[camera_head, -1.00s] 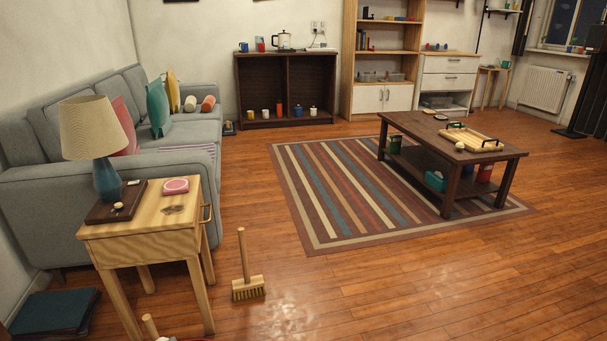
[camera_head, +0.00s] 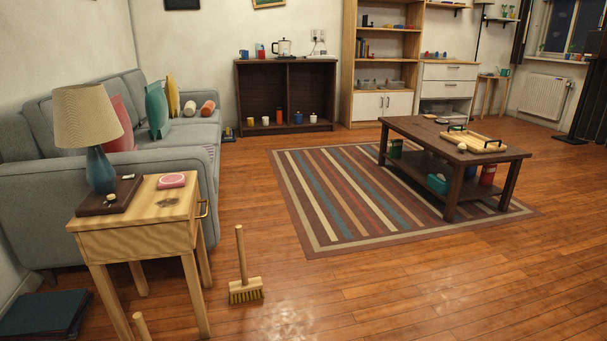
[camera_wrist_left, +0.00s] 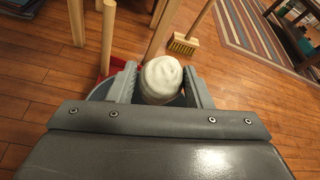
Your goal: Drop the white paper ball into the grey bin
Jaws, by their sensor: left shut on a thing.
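The white paper ball (camera_wrist_left: 161,80) is between the two grey fingers of my left gripper (camera_wrist_left: 160,88) in the left wrist view. The gripper is shut on it, above the wooden floor. A curved grey edge (camera_wrist_left: 97,92) shows just left of the fingers; I cannot tell whether it belongs to the grey bin. I cannot make out the grey bin for certain in the head view. Neither gripper shows in the head view.
A wooden side table (camera_head: 150,240) with a lamp (camera_head: 98,175) stands at the left by the grey sofa (camera_head: 40,185). A brush (camera_head: 245,290) stands on the floor beside it. A dark coffee table (camera_head: 425,135) is at the right. The front right floor is clear.

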